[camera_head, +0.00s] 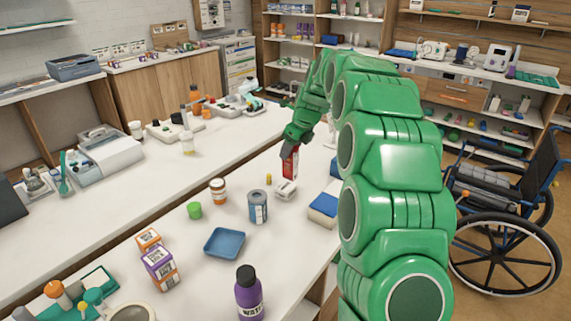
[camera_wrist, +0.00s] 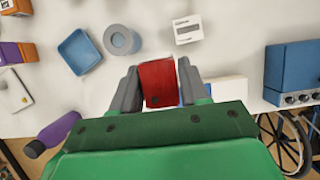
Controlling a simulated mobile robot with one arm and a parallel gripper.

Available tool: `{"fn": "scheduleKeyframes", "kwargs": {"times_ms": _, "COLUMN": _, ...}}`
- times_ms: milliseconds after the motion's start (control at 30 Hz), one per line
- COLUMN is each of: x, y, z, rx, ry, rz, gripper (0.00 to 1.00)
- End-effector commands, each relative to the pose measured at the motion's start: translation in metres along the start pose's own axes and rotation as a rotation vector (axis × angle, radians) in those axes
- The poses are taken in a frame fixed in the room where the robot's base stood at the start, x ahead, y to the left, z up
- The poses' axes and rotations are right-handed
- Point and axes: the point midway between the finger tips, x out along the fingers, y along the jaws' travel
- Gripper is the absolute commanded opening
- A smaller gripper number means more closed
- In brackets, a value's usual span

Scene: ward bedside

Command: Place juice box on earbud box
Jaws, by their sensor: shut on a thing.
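The juice box (camera_head: 291,164) is red and held upright in my gripper (camera_head: 292,149). In the wrist view the red juice box (camera_wrist: 158,85) sits between the two grey fingers of my gripper (camera_wrist: 158,70), which are shut on it. The earbud box appears to be the small white box (camera_head: 285,191) on the table, just below the juice box in the head view. In the wrist view this white box (camera_wrist: 187,29) lies ahead of the fingers, with a gap to the juice box. The head view does not clearly show the height between them.
A blue-grey can (camera_head: 257,207), a brown jar (camera_head: 217,190) and a small yellow item (camera_head: 269,179) stand left of the white box. A blue-and-white block (camera_head: 323,209) lies to its right. A blue tray (camera_head: 225,243) is nearer the front.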

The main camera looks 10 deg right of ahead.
Motion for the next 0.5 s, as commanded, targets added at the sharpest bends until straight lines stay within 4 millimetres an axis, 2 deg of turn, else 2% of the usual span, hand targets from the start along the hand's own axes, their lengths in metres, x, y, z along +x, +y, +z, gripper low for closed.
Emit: {"fn": "scheduleKeyframes", "kwargs": {"times_ms": 500, "x": 0.036, "y": -0.035, "z": 0.024, "rx": 0.000, "ry": -0.001, "rz": 0.000, "gripper": 0.00}}
